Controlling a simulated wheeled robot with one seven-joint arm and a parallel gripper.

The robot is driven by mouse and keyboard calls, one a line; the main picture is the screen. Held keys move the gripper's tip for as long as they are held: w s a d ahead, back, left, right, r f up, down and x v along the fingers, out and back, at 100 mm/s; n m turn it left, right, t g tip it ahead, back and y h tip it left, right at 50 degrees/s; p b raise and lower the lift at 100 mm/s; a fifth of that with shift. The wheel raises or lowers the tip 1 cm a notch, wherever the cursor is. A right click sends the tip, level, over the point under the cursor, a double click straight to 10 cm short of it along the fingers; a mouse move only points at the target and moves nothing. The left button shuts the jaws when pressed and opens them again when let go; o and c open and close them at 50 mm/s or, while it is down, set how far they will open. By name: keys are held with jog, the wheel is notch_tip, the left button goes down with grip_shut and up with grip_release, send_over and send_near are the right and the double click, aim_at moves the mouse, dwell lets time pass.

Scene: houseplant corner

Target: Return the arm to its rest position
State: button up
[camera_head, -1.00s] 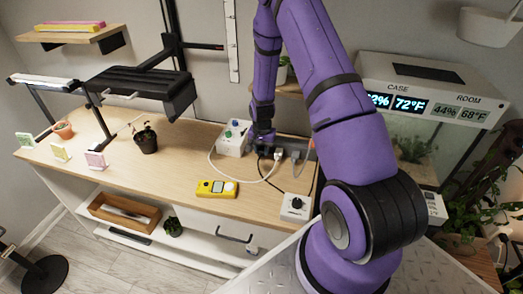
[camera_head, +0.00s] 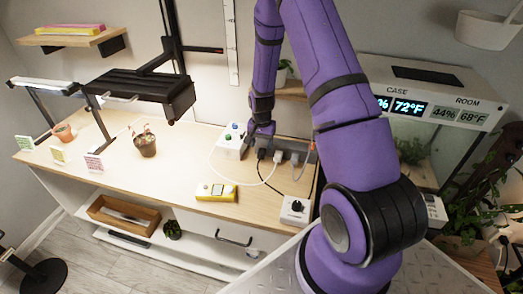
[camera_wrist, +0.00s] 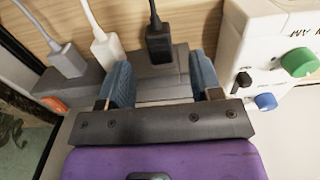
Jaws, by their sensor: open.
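My gripper (camera_head: 262,138) is low at the back of the wooden bench, over a grey power strip and beside a white control box (camera_head: 229,141). In the wrist view my gripper (camera_wrist: 162,82) is open, its two blue-padded fingers apart with nothing held between them. The power strip (camera_wrist: 65,95) lies beneath and beyond the fingers, with a black plug (camera_wrist: 158,42), a white plug (camera_wrist: 106,48) and a grey plug (camera_wrist: 68,60) in it. Whether the fingers touch the strip cannot be told. My arm is folded down from above.
The control box with green and blue knobs (camera_wrist: 285,70) stands close right of the fingers. A black lamp panel (camera_head: 140,88) hangs over a lit potted plant (camera_head: 146,145). A yellow meter (camera_head: 216,191) and a white socket box (camera_head: 295,209) lie forward. A glass case (camera_head: 415,135) stands right.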

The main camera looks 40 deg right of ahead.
jog(key=s+a+r+n+t, duration=0.1)
jog(key=s+a+r+n, duration=0.15)
jog(key=r, duration=0.85)
jog(key=s+a+r+n+t, duration=0.1)
jog(key=s+a+r, duration=0.3)
jog(key=r, duration=0.7)
jog(key=s+a+r+n+t, duration=0.1)
jog(key=s+a+r+n, duration=0.2)
jog(key=r, duration=0.8)
jog(key=s+a+r+n, duration=0.1)
jog(key=s+a+r, duration=0.1)
jog(key=s, duration=0.4)
jog(key=s+a+r+n+t, duration=0.1)
jog(key=s+a+r, duration=0.1)
jog(key=s+r, duration=0.2)
jog(key=s+a+r+n+t, duration=0.1)
jog(key=s+a+r+n, duration=0.1)
jog(key=s, duration=0.7)
jog(key=shift+s+a+r, duration=0.3)
jog(key=shift+a+r, duration=0.1)
jog(key=shift+r, duration=0.4)
